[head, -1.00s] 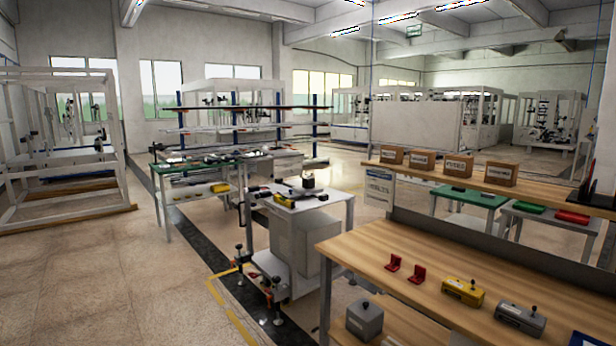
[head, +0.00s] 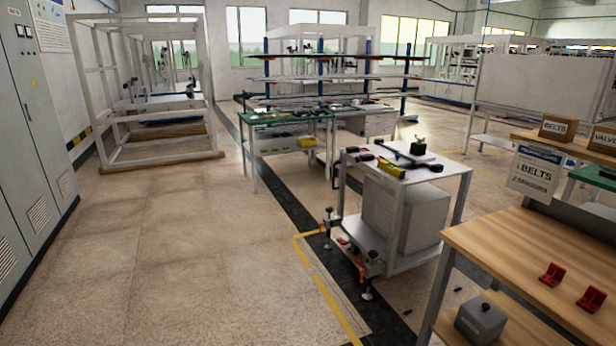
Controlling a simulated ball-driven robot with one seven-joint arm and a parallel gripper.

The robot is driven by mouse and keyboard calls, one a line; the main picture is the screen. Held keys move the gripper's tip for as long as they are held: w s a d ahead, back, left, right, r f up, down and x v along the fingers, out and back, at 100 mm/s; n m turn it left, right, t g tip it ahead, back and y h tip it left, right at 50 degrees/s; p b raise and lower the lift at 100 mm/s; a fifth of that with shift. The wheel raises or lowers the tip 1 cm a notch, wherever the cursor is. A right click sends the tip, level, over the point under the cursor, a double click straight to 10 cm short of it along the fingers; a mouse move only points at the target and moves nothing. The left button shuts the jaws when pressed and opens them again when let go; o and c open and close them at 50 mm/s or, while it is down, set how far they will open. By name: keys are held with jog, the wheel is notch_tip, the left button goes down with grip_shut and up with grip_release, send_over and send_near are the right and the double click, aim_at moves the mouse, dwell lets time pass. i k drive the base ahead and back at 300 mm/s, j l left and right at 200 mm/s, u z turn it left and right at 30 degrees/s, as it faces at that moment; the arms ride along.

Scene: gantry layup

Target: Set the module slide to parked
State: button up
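I cannot tell for sure which thing is the module slide. A white-topped cart (head: 450,172) stands right of centre. On its top lie a yellow tool (head: 391,167), a long black item (head: 408,158) and a small block with a dark knob (head: 419,147). A big grey box (head: 405,215) sits under the top. Small black-and-red clamp-like parts (head: 330,222) are at its left side. A grey box with a knob (head: 480,322) sits below the wooden bench top. My gripper is not in view.
A wooden bench (head: 520,262) with two red parts (head: 552,275) fills the lower right. A grey cabinet (head: 38,130) stands at left. A white frame (head: 100,60) and green-topped table (head: 285,117) stand behind. The tiled floor (head: 180,240) between cabinet and cart is clear.

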aim_at(417, 155)
jog(key=i, duration=2)
jog(key=j+u, duration=0.05)
jog(key=j, duration=0.05)
